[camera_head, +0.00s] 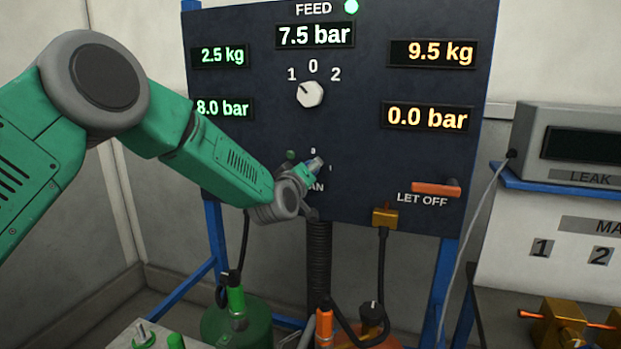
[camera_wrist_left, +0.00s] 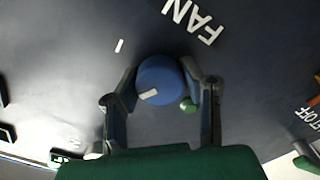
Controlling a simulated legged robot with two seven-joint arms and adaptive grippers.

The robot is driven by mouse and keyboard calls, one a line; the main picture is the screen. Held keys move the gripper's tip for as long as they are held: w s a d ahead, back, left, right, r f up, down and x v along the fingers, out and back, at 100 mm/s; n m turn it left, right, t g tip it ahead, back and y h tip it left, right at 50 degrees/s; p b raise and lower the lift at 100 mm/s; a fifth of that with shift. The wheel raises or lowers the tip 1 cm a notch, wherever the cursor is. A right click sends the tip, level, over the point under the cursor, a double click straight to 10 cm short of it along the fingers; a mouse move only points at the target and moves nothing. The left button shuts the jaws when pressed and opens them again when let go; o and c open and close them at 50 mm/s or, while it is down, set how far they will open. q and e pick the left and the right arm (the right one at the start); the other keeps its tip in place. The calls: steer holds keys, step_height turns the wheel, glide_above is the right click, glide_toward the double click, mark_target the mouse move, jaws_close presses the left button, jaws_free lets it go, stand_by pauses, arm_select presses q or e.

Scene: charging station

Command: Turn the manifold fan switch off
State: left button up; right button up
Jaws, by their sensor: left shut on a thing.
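The fan switch is a round blue knob (camera_wrist_left: 162,74) on the dark panel, with a white pointer mark facing lower left in the left wrist view, roughly away from the FAN label (camera_wrist_left: 192,22). My left gripper (camera_wrist_left: 160,88) is shut on the knob, one finger at each side. In the head view my left gripper (camera_head: 314,167) reaches the lower middle of the panel and hides most of the knob. My right gripper is not in view.
The panel (camera_head: 365,165) also carries a white FEED knob (camera_head: 310,94), lit displays and an orange LET OFF handle (camera_head: 436,189). Hoses and cylinders stand below. A LEAK box (camera_head: 570,150) and a bench with brass fittings (camera_head: 560,322) are at the right.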

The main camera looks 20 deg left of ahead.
arm_select(q)
steer(key=n+b, duration=0.1)
steer(key=n, duration=0.1)
steer(key=n+b, duration=0.1)
steer(key=n, duration=0.1)
steer(key=n+b, duration=0.2)
steer(key=shift+s+f, duration=0.1)
steer(key=shift+f, duration=0.3)
stand_by(0.3)
steer(key=o, duration=1.1)
steer(key=shift+o, duration=0.4)
steer(key=shift+r, duration=0.1)
steer(key=shift+r, duration=0.1)
steer(key=shift+s+a, duration=0.1)
steer(key=shift+s, duration=0.05)
steer(key=s, duration=1.1)
steer(key=shift+s+a, duration=0.2)
steer(key=shift+s, duration=0.05)
